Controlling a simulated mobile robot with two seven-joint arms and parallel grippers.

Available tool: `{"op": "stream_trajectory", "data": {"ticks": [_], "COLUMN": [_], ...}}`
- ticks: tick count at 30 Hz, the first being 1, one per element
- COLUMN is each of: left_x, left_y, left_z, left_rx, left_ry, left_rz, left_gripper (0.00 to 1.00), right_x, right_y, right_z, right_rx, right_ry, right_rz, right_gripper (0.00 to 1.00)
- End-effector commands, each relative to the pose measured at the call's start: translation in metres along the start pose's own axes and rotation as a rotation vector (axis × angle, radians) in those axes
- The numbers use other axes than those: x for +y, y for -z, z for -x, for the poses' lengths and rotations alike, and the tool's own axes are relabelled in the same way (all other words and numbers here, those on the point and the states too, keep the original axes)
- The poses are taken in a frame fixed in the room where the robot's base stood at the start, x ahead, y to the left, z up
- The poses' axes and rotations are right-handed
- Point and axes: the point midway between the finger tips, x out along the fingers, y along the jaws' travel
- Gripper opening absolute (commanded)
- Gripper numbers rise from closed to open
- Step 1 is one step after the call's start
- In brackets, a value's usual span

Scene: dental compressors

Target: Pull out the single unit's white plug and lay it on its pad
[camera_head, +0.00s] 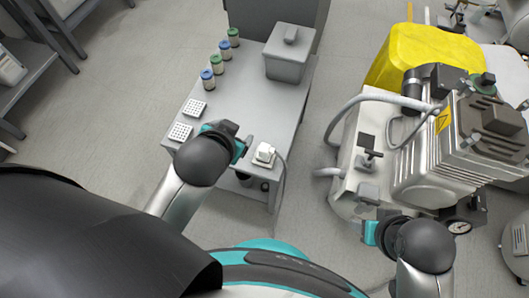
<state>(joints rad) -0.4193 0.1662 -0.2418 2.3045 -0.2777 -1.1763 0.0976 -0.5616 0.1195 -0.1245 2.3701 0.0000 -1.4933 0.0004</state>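A white plug (265,153) sits at the front right corner of the grey table, with a pale cable curving from it down past the table's right edge. I cannot tell whether it is seated in a socket. My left gripper (241,148) is just left of the plug, low over the table's front; its wrist hides much of its fingers, and no contact with the plug is clear. My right gripper (371,232) is at the lower front of the compressor unit (430,155), its opening unclear. I cannot make out a pad for certain.
Two white dotted blocks (194,108) (180,131) lie on the table's left side. Several small jars with blue and green lids (215,64) line its left edge. A grey lidded box (289,53) stands at the back. A yellow cover (424,52) is behind the compressor. The table (245,90) is clear mid-surface.

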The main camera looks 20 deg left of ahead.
Motion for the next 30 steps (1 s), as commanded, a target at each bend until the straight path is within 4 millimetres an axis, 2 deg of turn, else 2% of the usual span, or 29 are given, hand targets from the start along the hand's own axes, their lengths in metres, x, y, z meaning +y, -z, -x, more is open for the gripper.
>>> {"op": "stream_trajectory", "data": {"ticks": [1, 3, 5, 6, 8, 9, 12, 15, 17, 19, 21, 23, 24, 27, 30], "left_x": [-0.004, -0.006, -0.003, 0.002, 0.013, 0.024, 0.058, 0.102, 0.131, 0.165, 0.196, 0.219, 0.232, 0.250, 0.245], "left_y": [0.032, 0.076, 0.113, 0.137, 0.169, 0.189, 0.227, 0.247, 0.250, 0.244, 0.229, 0.211, 0.196, 0.151, 0.104], "left_z": [-0.002, 0.000, 0.005, 0.011, 0.022, 0.030, 0.054, 0.076, 0.087, 0.094, 0.096, 0.091, 0.086, 0.060, 0.022], "left_rx": [0.116, 0.284, 0.431, 0.528, 0.675, 0.771, 0.999, 1.206, 1.313, 1.418, 1.499, 1.543, 1.558, 1.535, 1.418], "left_ry": [0.041, 0.091, 0.124, 0.140, 0.155, 0.158, 0.143, 0.093, 0.047, -0.020, -0.103, -0.184, -0.243, -0.405, -0.576], "left_rz": [-0.028, -0.078, -0.131, -0.173, -0.247, -0.301, -0.462, -0.654, -0.784, -0.951, -1.131, -1.297, -1.412, -1.711, -2.014], "left_gripper": [0.80, 0.80, 0.80, 0.80, 0.80, 0.80, 0.80, 0.80, 0.80, 0.80, 0.80, 0.80, 0.80, 0.80, 0.80], "right_x": [0.000, -0.001, -0.001, -0.001, -0.002, -0.002, -0.002, -0.003, -0.003, -0.003, -0.004, -0.004, -0.004, -0.004, -0.005], "right_y": [0.000, 0.000, 0.000, -0.001, -0.001, -0.001, -0.001, -0.002, -0.002, -0.003, -0.003, -0.004, -0.004, -0.005, -0.007], "right_z": [0.000, -0.001, -0.003, -0.005, -0.009, -0.012, -0.019, -0.026, -0.031, -0.036, -0.041, -0.045, -0.048, -0.055, -0.062], "right_rx": [0.002, 0.003, 0.003, 0.002, 0.003, 0.004, 0.004, 0.004, 0.004, 0.004, 0.005, 0.005, 0.006, 0.005, 0.005], "right_ry": [0.001, 0.001, 0.002, 0.002, 0.003, 0.003, 0.004, 0.005, 0.005, 0.006, 0.006, 0.007, 0.007, 0.008, 0.009], "right_rz": [-0.001, -0.001, -0.001, 0.000, 0.000, 0.000, 0.001, 0.001, 0.001, 0.002, 0.002, 0.003, 0.003, 0.004, 0.004], "right_gripper": [0.50, 0.50, 0.50, 0.50, 0.50, 0.50, 0.50, 0.50, 0.50, 0.50, 0.50, 0.50, 0.50, 0.50, 0.50]}}
